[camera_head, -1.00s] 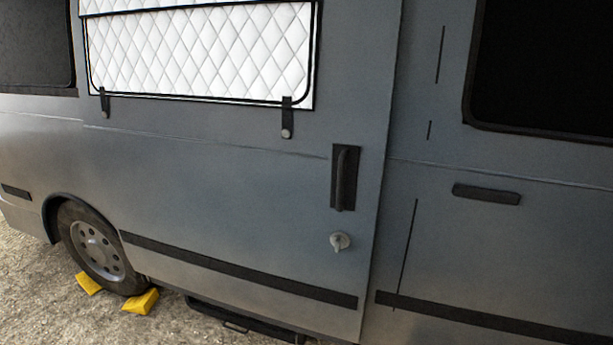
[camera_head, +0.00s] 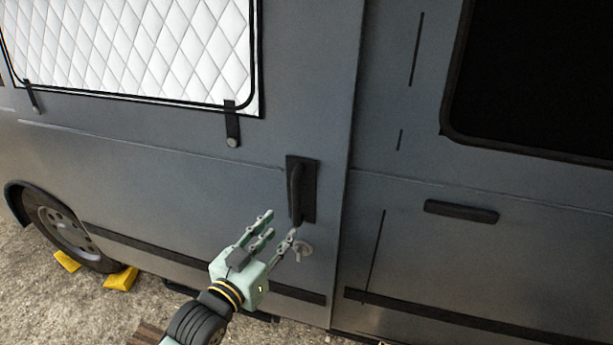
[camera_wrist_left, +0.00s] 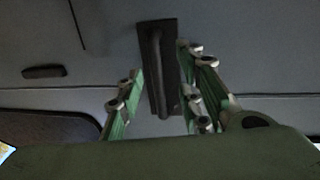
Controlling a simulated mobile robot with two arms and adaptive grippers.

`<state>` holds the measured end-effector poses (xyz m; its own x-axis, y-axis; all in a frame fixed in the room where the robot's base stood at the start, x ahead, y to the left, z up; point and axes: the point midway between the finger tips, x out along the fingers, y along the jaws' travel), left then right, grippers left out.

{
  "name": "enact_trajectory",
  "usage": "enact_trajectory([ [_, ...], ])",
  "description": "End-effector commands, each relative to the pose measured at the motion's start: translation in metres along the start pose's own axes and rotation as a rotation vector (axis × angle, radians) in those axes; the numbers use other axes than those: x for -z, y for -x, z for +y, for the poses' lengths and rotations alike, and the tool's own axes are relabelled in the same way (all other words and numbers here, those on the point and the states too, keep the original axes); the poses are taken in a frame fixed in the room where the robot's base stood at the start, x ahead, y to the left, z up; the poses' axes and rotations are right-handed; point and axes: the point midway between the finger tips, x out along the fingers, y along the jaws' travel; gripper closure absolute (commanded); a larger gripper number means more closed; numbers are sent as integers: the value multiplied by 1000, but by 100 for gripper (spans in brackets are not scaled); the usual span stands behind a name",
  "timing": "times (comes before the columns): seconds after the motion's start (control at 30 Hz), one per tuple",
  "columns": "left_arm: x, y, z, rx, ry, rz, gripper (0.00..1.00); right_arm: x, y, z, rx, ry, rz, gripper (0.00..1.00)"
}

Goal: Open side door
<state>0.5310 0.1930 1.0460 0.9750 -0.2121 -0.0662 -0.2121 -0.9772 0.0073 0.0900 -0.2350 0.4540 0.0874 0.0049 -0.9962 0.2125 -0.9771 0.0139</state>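The grey side door (camera_head: 180,190) of the van fills the left and middle of the head view, and its right edge lies flush against the body. My left gripper (camera_head: 278,226) is open, just below and left of the handle in the head view. In the left wrist view the handle (camera_wrist_left: 159,75) shows between the spread green fingers (camera_wrist_left: 158,95), with no clear contact. My right gripper is not in view.
A white quilted window cover (camera_head: 140,45) with black straps hangs on the door. A second black handle (camera_head: 461,211) and dark window (camera_head: 535,80) are to the right. A wheel (camera_head: 65,232) with yellow chocks (camera_head: 121,278) is at left. A black step is low, partly hidden.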

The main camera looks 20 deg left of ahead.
Motion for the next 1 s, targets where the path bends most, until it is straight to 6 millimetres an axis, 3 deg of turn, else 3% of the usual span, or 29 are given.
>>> enact_trajectory([
  [0.03,20,3,3,-7,-2,26,67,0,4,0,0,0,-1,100],
  [0.07,27,5,4,-11,-2,39,67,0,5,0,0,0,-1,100],
  [0.2,42,3,7,-17,-2,64,67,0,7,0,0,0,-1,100],
  [0.7,46,-64,8,-16,-2,64,67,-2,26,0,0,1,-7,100],
  [1.0,44,-71,8,-17,-3,62,67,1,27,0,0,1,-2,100],
])
